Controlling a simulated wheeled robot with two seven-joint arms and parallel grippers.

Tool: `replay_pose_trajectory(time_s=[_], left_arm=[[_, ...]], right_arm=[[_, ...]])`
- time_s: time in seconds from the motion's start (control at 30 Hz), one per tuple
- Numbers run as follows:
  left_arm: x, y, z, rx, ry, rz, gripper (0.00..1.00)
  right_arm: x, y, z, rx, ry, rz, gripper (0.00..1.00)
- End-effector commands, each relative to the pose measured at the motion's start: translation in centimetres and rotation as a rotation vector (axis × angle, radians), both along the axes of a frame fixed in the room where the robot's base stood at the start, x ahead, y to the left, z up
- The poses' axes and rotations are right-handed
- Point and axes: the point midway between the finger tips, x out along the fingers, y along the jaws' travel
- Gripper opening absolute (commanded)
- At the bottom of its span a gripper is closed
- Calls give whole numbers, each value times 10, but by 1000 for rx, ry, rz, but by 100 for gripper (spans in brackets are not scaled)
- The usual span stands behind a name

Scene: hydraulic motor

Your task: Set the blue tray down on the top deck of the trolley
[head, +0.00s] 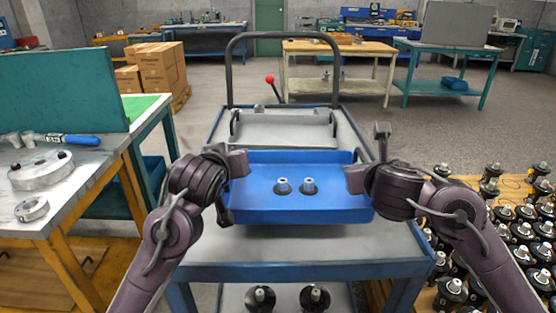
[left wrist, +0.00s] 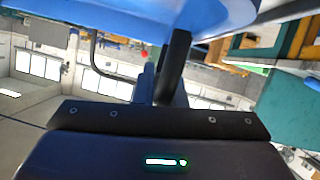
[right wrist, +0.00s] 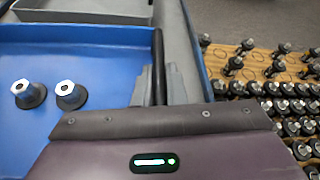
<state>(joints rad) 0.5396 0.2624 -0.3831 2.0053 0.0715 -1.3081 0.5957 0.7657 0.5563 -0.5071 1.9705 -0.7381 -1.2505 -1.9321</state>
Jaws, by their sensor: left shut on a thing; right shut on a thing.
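The blue tray (head: 300,209) is level over the grey top deck of the trolley (head: 290,240), with two small grey fittings (head: 296,186) standing in it. My left gripper (head: 232,180) is shut on the tray's left end, and my right gripper (head: 360,178) is shut on its right end. The tray (left wrist: 200,15) crosses the top of the left wrist view. In the right wrist view the tray (right wrist: 90,110) shows with both fittings inside. I cannot tell whether the tray's underside touches the deck.
A grey tray (head: 282,130) lies on the deck behind the blue one, near the trolley's upright handle (head: 283,38). A workbench (head: 75,190) with metal parts stands close on the left. A wooden pallet (head: 500,215) crowded with dark parts is on the right. Two dark parts (head: 287,298) sit on the lower shelf.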

Motion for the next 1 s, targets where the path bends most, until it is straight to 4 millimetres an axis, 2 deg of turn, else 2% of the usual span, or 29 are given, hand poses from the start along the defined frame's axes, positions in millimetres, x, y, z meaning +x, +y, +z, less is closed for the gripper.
replay_pose_trajectory(time_s=[0.57,1.0], left_arm=[[0,1,2,-2,-4,3,0],[0,1,-20,-2,-4,3,0]], right_arm=[[0,-1,1,-3,-1,-1,0],[0,-1,-21,-3,-1,-1,0]])
